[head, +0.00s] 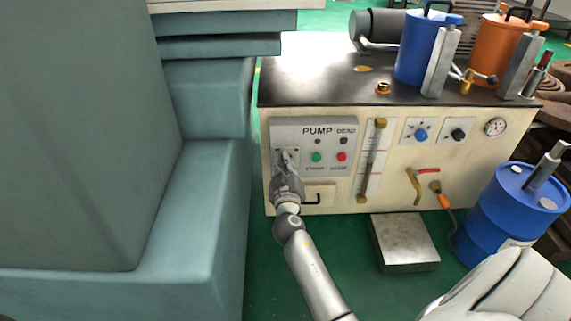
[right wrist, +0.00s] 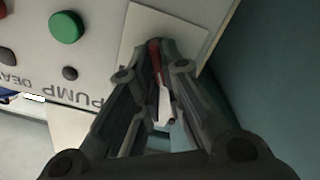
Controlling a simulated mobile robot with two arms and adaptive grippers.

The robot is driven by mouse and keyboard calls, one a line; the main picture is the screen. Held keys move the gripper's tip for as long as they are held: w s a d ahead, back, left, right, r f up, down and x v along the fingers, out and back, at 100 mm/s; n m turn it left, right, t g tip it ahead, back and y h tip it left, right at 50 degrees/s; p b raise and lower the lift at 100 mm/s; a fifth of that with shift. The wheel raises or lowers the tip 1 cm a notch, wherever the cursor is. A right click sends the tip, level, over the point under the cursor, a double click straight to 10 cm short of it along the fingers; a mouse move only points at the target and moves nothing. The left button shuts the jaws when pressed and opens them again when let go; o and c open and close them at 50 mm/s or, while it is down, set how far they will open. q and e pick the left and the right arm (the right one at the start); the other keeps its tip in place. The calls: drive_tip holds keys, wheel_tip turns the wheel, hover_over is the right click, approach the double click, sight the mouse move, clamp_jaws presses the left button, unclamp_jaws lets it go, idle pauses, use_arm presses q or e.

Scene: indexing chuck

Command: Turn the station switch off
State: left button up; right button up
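The station switch is a small lever on a pale plate (head: 280,158) at the left of the grey pump panel. In the right wrist view the lever (right wrist: 156,62) is red with a pale end, on a white plate (right wrist: 190,28). My right gripper (head: 286,172) is at the switch. Its fingers (right wrist: 155,70) stand close on either side of the lever. I cannot tell whether they touch it. In the head view the gripper hides most of the lever.
Green (head: 316,157) and red (head: 342,156) buttons sit right of the switch. A drawer handle (head: 312,201) is below. A large teal machine (head: 200,215) stands close on the left. A metal block (head: 404,241) and blue drum (head: 510,215) stand on the floor at right.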

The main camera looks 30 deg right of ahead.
drive_tip(key=o, duration=0.4)
drive_tip(key=v, duration=0.7)
drive_tip(key=shift+s+a, duration=0.15)
drive_tip(key=shift+s, duration=0.15)
